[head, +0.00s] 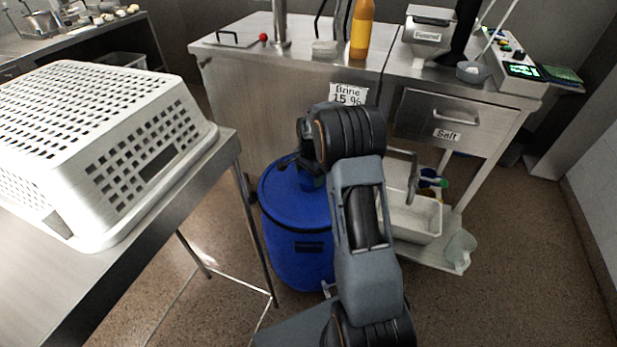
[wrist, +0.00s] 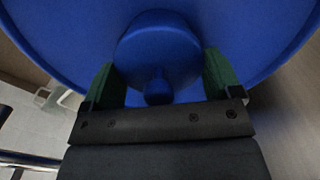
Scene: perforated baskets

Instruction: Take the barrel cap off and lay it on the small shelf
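The blue barrel (head: 298,262) stands on the floor between the tables. Its round blue cap (wrist: 158,48), with a small knob, fills the middle of the wrist view above the wide blue lid; in the head view it is mostly hidden by my gripper (head: 298,160). My gripper (wrist: 160,78) has its two green fingers set apart, one on each side of the cap and very close to it. I cannot tell whether they press on it. A low pale shelf (head: 440,262) sits beneath the salt drawer, right of the barrel, partly hidden by my arm.
A white tub (head: 415,220) takes up much of the low shelf, with a translucent item (head: 460,250) at its right end. A white perforated basket (head: 110,150) stands upside down on the left table. Steel counters (head: 240,70) stand behind the barrel. Floor at right is clear.

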